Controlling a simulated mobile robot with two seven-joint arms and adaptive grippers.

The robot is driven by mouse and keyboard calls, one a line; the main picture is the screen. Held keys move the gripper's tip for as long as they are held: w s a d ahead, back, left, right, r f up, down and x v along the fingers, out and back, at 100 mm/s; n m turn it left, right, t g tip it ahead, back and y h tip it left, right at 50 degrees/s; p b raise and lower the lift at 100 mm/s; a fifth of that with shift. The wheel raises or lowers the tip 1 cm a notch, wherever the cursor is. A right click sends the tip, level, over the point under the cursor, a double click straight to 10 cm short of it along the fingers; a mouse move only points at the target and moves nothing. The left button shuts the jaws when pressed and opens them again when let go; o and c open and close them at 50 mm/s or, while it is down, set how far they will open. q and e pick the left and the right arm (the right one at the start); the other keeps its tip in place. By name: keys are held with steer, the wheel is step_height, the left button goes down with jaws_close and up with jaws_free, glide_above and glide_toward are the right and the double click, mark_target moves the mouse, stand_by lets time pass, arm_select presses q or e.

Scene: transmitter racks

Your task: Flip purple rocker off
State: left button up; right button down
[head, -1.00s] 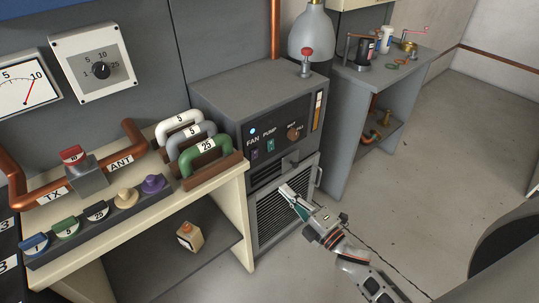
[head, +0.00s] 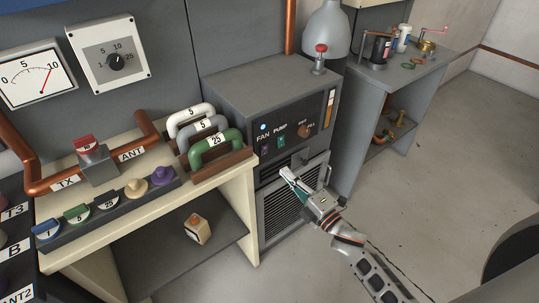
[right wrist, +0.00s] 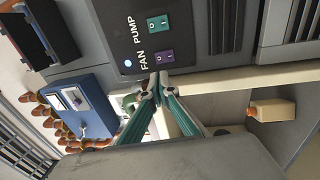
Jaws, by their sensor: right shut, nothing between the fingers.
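The purple rocker (head: 264,151) is on the dark front panel of the grey cabinet, below the FAN label and left of the green rocker (head: 281,142). In the right wrist view the purple rocker (right wrist: 164,56) lies just above and beyond the fingertips. Which way it is pressed is too small to tell. My right gripper (head: 286,173) is shut and empty, in front of the cabinet, below and right of the purple rocker. In the right wrist view its fingertips (right wrist: 160,78) meet near the rocker; contact cannot be told. My left gripper is not in view.
A lit blue lamp (head: 263,127) sits above FAN. An orange knob (head: 303,131) is right of the rockers. A bench (head: 235,175) with coloured handles stands left of the grey cabinet (head: 270,87). The floor to the right is open.

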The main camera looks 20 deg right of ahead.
mark_target(264, 148)
steer(key=x, duration=0.9)
steer(key=shift+w+a, duration=0.1)
steer(key=shift+w, duration=0.05)
steer(key=shift+w+a+r, duration=0.1)
steer(key=shift+w+r, duration=0.05)
steer(key=shift+w, duration=0.15)
steer(key=shift+w+r, duration=0.1)
